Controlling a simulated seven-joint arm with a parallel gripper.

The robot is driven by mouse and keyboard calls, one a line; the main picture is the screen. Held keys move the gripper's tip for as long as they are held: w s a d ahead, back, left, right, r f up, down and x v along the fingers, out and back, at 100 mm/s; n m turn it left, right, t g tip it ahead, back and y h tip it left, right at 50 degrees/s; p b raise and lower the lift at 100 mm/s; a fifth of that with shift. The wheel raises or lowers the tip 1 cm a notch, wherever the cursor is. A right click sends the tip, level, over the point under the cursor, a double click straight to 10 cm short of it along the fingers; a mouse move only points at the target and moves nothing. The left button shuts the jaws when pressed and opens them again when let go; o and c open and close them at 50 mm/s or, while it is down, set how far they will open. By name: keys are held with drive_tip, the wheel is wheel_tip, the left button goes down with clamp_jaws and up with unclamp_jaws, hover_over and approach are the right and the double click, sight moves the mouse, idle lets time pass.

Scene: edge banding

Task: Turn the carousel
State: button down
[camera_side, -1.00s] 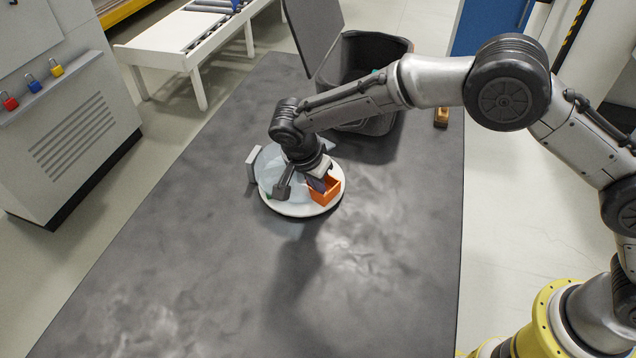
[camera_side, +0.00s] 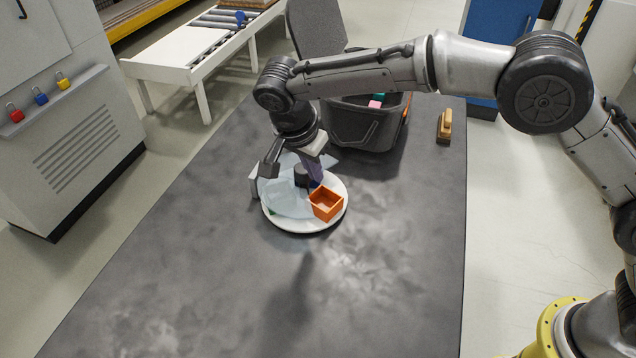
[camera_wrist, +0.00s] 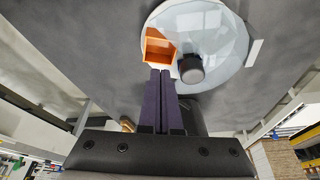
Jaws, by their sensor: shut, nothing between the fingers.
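The carousel (camera_side: 295,223) is a round white turntable on the dark table, with a clear pale cover over part of it. An open orange box (camera_side: 326,204) stands on its right side, and a dark knob (camera_side: 301,176) rises near its middle. My gripper (camera_side: 317,180) is above the carousel, behind the orange box, with its purple fingers together and empty. In the wrist view my gripper (camera_wrist: 161,72) points at the carousel (camera_wrist: 243,42). The orange box (camera_wrist: 158,47) is just beyond the fingertips and the dark knob (camera_wrist: 191,70) is right of them. Contact cannot be told.
A light grey block (camera_side: 254,180) stands at the carousel's left edge. A dark open bin (camera_side: 366,124) with coloured items stands behind. A wooden-handled brush-like object (camera_side: 444,127) lies at the back right. The front of the table (camera_side: 250,310) is clear.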

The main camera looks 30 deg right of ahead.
drive_tip(key=w+d+m, duration=0.1)
drive_tip(key=w+d, duration=0.3)
drive_tip(key=d, duration=0.3)
hover_over(342, 189)
drive_tip(key=f, duration=0.8)
drive_tip(key=shift+d+f, duration=0.3)
drive_tip(key=shift+f, duration=0.1)
drive_tip(key=shift+s+a, duration=0.2)
drive_tip(key=shift+a, duration=0.4)
drive_tip(key=shift+s+a, duration=0.2)
drive_tip(key=shift+a, duration=0.35)
drive_tip(key=shift+s+a, duration=0.35)
drive_tip(key=shift+a, duration=0.4)
